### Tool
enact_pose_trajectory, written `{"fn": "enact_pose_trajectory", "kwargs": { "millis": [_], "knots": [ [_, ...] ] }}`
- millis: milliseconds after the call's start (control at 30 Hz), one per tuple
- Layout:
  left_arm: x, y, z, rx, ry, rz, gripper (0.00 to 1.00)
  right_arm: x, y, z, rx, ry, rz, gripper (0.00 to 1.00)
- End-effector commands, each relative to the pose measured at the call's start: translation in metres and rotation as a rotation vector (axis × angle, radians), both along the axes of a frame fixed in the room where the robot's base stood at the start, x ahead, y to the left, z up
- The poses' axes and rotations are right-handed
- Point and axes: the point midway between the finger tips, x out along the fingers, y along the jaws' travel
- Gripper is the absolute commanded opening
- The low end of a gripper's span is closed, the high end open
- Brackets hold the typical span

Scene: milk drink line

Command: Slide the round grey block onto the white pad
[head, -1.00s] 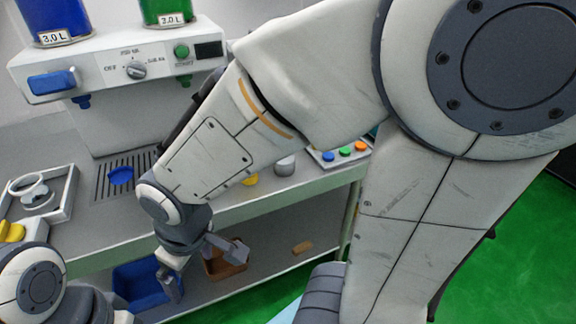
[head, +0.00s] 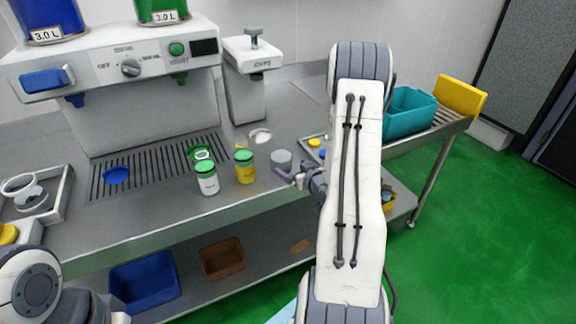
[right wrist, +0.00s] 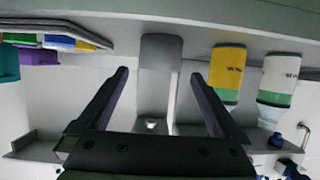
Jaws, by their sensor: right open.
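The round grey block (head: 281,159) stands upright on the counter, right of the yellow bottle. It also shows in the right wrist view (right wrist: 161,52), centred beyond the fingertips. My right gripper (head: 291,175) is open and empty at counter height, with its fingers pointing at the block from the near right side. The block appears just ahead of the fingers, not clearly between them. A small white flat piece (head: 260,136) lies behind the block; I cannot tell whether it is the white pad. My left gripper is out of view; only part of my left arm shows at lower left.
A yellow bottle (head: 245,167) and a white bottle with a green lid (head: 207,178) stand close left of the block. A panel with coloured buttons (head: 314,143) is partly hidden behind my right arm. The drink machine (head: 120,90) stands at the back left.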

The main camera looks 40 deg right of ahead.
Motion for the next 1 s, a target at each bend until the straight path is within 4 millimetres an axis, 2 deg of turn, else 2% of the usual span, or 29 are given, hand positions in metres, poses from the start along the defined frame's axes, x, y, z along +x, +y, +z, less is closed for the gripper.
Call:
{"fn": "enact_pose_trajectory", "kwargs": {
  "millis": [300, 500, 700, 967, 1000],
  "knots": [
    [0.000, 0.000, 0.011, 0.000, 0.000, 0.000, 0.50, 0.050, -0.010, -0.019, -0.001, 0.002, 0.003, 1.00],
    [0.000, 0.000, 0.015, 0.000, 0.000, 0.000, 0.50, 0.075, -0.016, -0.031, -0.001, 0.002, 0.002, 1.00],
    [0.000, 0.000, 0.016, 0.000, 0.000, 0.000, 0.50, 0.086, -0.019, -0.036, 0.000, 0.003, 0.000, 1.00],
    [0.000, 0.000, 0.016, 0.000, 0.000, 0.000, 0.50, 0.087, -0.019, -0.037, -0.001, 0.003, -0.001, 1.00],
    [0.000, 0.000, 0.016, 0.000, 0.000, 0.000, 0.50, 0.087, -0.019, -0.037, -0.001, 0.003, -0.001, 0.89]
  ]
}}
